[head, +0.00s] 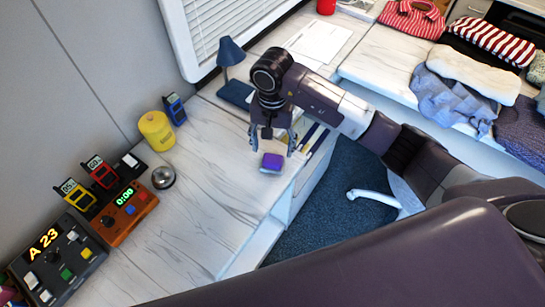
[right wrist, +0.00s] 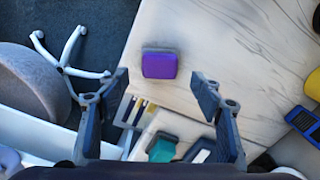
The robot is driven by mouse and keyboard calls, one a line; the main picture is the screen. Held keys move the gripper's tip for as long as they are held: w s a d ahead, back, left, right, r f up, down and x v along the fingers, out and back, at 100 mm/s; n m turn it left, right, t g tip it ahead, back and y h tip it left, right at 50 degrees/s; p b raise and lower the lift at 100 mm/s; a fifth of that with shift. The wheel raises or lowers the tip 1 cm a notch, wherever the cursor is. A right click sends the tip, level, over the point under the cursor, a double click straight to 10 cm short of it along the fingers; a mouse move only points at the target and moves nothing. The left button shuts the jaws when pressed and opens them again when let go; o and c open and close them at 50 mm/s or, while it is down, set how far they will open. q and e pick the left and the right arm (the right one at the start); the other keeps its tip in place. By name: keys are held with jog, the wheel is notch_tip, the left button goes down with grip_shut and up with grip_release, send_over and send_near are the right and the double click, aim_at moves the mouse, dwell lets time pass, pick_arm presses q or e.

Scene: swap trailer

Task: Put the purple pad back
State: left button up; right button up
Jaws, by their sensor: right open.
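The purple pad (head: 272,162), a small block with a dark base, lies on the white marbled desk (head: 195,215) near its right edge in the head view. It also shows in the right wrist view (right wrist: 159,65), lying alone on the desk top. My right gripper (head: 271,146) is open and empty above the pad. In the right wrist view its fingertips (right wrist: 160,80) are spread to either side, and the pad appears beyond them, apart from both. My left gripper is not in view.
A teal-topped block (right wrist: 162,148) lies near the gripper's base in the wrist view. In the head view, a blue lamp (head: 230,54), yellow canister (head: 156,131), bell (head: 163,177) and orange timer (head: 129,213) stand on the desk. A chair (head: 374,195) stands right of the desk.

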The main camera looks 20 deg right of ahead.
aim_at(272, 159)
notch_tip(272, 159, up, 6)
jog(key=shift+f+b, duration=0.15)
jog(key=shift+b, duration=0.4)
